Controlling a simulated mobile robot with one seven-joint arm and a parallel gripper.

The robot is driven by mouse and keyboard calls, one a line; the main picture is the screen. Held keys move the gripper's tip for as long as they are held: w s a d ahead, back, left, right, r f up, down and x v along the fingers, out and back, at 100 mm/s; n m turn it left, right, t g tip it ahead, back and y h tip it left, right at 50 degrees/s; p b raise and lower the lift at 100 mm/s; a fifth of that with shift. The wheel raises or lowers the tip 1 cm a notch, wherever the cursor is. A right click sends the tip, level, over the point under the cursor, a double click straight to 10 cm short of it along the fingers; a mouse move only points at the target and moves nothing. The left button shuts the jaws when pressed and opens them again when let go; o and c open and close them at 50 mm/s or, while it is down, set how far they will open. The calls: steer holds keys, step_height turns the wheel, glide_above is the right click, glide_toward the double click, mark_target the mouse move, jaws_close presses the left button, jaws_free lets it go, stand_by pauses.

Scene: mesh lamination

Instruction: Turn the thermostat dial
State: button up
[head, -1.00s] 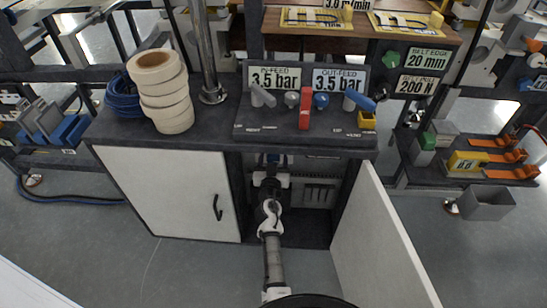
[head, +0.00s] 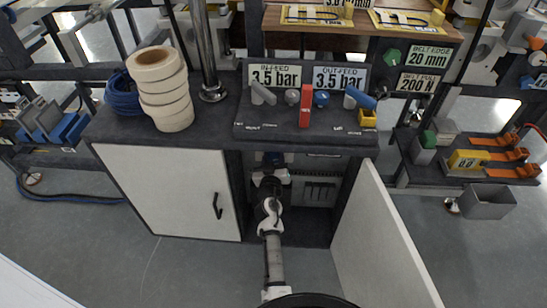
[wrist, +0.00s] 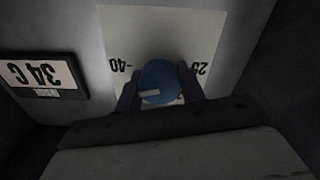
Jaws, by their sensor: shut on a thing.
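The blue round thermostat dial (wrist: 158,82) sits on a white scale plate (wrist: 165,30) in the wrist view. The plate carries the marks 40 and 25, upside down there. A pale pointer mark shows on the dial's face. My gripper (wrist: 160,90) is shut on the dial, one dark finger on each side. A readout (wrist: 42,75) left of the plate shows 34 C, upside down. In the head view my arm reaches into the open cabinet bay, and the dial cannot be made out clearly.
An open white door (head: 380,240) stands right of my arm. A closed white door (head: 170,190) is on the left. Above is the dark bench top (head: 215,135) with tape rolls (head: 160,90) and a red lever (head: 305,105). Dark bay walls lie close around my gripper.

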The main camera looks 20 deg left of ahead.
steer(key=n, duration=0.5)
steer(key=shift+n, duration=0.3)
steer(key=n, duration=0.4)
steer(key=shift+r, duration=0.1)
steer(key=n, duration=0.5)
steer(key=shift+n+p, duration=0.3)
steer(key=shift+n, duration=0.1)
steer(key=shift+n+p, duration=0.4)
steer(key=shift+n, duration=2.2)
steer(key=o, duration=1)
steer(key=shift+a, duration=0.1)
steer(key=shift+s+f, duration=0.1)
steer(key=shift+f, duration=0.1)
